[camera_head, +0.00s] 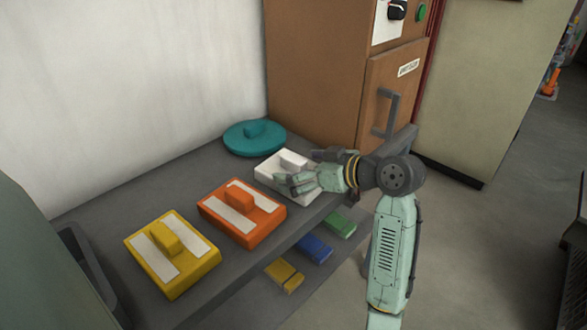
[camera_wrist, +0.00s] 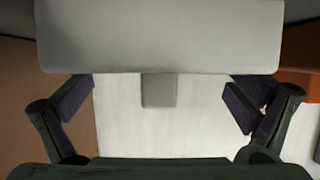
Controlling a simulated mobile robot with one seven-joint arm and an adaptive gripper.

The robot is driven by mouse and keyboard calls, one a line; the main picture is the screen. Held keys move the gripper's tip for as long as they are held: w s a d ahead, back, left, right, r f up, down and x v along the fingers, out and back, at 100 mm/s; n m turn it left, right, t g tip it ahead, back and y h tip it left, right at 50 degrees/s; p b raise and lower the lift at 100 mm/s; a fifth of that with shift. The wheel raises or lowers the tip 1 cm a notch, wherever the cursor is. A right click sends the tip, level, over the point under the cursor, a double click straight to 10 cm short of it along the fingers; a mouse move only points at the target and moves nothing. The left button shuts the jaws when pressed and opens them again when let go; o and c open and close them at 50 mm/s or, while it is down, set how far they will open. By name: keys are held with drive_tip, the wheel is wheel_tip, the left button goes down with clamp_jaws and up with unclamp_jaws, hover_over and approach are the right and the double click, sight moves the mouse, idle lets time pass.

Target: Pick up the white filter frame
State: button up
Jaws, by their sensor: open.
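The white filter frame (camera_head: 270,179) lies flat on the dark grey shelf, with a raised block handle (camera_head: 293,158) on top. My gripper (camera_head: 303,172) reaches in from the right, low over the frame, and covers its right part in the head view. In the wrist view the frame's pale body (camera_wrist: 160,35) fills the top and its handle (camera_wrist: 158,92) juts down into the gap between my two spread fingers. My gripper is open, with a gap on each side of the handle. Contact between fingers and frame cannot be made out.
An orange frame (camera_head: 217,220) and a yellow frame (camera_head: 158,277) lie to the left on the shelf (camera_head: 150,205). A teal round piece (camera_head: 240,143) lies behind. A brown cabinet (camera_head: 320,90) stands at the back. Yellow, blue (camera_head: 314,249) and green pieces lie on a lower level.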

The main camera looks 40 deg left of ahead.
drive_tip(key=shift+x, duration=0.9)
drive_tip(key=shift+c, duration=0.2)
drive_tip(key=c, duration=1.1)
